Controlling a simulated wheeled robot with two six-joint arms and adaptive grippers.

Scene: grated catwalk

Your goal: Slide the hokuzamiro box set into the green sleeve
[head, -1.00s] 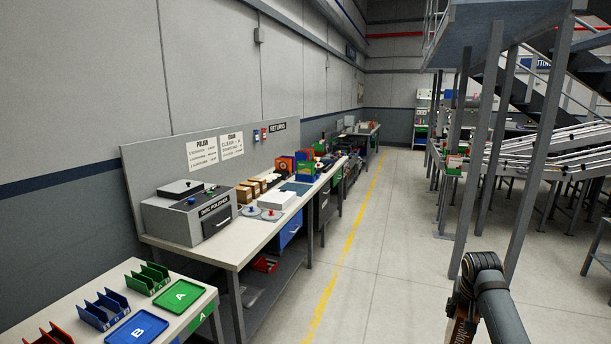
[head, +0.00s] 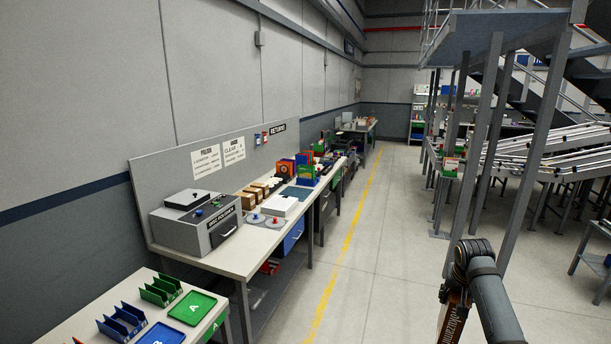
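An orange-brown thing with white lettering that reads "okuzamiro" (head: 451,321), which looks like part of the hokuzamiro box set, shows beside my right arm at the bottom right. My arm and the frame edge hide most of it. My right gripper's fingers do not show, so I cannot see what holds the thing. My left arm and gripper are out of view. I cannot pick out the green sleeve for sure. Small blue, green and orange upright items (head: 307,170) stand on the long bench, too small to tell apart.
A long bench (head: 243,258) along the left wall carries a grey disc polisher (head: 201,221), cartons and a white box (head: 279,206). A nearer table (head: 70,318) holds a green tray A (head: 193,308) and coloured racks. The floor (head: 385,255) beside the yellow line is clear; steel posts (head: 525,165) stand right.

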